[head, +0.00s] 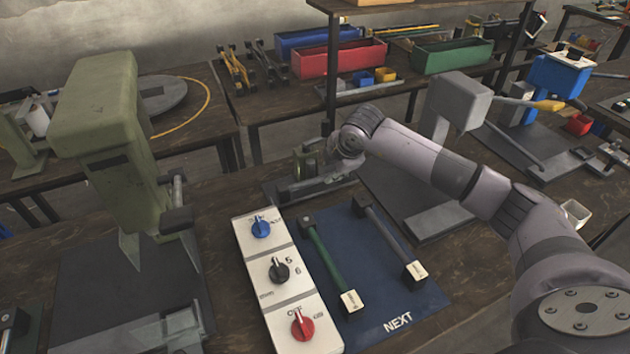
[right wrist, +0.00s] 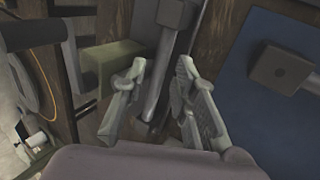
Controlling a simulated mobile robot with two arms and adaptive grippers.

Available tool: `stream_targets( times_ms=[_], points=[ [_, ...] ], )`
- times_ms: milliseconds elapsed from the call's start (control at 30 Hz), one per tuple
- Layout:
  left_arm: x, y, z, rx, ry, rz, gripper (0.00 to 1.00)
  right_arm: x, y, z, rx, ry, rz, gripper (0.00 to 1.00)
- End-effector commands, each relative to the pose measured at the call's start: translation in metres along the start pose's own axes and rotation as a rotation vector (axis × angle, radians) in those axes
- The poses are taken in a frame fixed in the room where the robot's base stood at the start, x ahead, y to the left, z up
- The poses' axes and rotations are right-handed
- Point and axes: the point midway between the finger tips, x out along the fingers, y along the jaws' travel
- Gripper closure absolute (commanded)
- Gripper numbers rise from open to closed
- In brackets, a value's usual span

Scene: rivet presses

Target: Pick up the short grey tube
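On the blue mat (head: 350,285) marked NEXT, a grey tube (head: 391,239) lies beside a green tube (head: 323,252). Each has a dark block at its far end and a pale labelled block at its near end. My right gripper (right wrist: 160,105) is beyond the mat, over a low grey fixture (head: 305,189). Its fingers are apart in the right wrist view. A grey bar (right wrist: 168,75) runs between or beneath them; I cannot tell whether it is a tube or touches them. My left gripper is out of view.
A control panel (head: 270,247) with blue, black and red knobs stands left of the mat. A green press (head: 100,130) rises at the left. A grey press (head: 455,105) stands behind my right arm. An olive block (right wrist: 108,68) is close to the left finger.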

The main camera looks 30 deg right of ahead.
Motion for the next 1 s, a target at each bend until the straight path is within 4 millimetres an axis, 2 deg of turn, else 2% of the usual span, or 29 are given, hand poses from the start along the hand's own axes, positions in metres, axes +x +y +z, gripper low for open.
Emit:
stream_targets(
  times_ms=[133,300,567,933,1000],
  points=[
    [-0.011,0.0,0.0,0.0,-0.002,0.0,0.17,0.022,-0.003,0.001,0.001,-0.001,-0.005,0.74],
    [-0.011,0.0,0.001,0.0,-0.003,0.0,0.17,0.041,-0.003,0.001,0.0,0.0,-0.003,0.74],
    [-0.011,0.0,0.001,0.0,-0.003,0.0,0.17,0.044,-0.003,0.002,0.0,-0.001,-0.001,0.74],
    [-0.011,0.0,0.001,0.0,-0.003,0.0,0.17,0.043,-0.003,0.002,0.0,-0.001,-0.002,0.99],
    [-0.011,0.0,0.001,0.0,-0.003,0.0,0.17,0.043,-0.003,0.002,0.0,-0.001,-0.002,1.0]
  ],
)
